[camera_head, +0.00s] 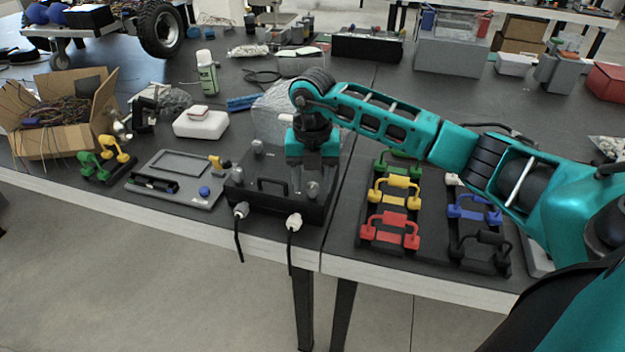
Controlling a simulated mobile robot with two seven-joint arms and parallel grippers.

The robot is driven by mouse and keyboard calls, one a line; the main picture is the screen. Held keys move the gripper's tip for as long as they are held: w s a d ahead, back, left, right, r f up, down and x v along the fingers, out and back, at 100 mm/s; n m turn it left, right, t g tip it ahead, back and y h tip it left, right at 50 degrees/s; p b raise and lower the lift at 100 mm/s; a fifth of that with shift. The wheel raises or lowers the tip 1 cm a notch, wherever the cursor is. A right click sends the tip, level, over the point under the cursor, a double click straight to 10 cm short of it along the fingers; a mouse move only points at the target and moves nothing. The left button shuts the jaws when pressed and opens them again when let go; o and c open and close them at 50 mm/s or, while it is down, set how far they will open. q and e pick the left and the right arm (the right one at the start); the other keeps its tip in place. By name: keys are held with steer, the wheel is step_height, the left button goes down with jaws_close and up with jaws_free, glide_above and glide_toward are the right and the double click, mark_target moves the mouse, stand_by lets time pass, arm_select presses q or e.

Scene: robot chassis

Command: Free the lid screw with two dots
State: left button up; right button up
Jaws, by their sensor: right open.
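A black box (272,205) with a flat lid and a handle (272,186) stands near the table's front edge. Silver lid screws show at its back left corner (257,147), front left corner (237,174) and front right corner (313,188). The dots are too small to make out, so I cannot tell which screw has two. My right gripper (311,178) points down over the right side of the lid, open, with its fingers near the front right screw. I cannot tell whether they touch it. The gripper hides the lid's back right corner. My left gripper is not in view.
A grey tray (190,198) lies to the left. Racks of coloured handles (391,233) stand to the right, under my right arm. A clear plastic bag (270,112) lies behind the box.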

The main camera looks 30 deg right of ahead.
steer(key=shift+f, duration=0.2)
jaws_close()
stand_by(0.4)
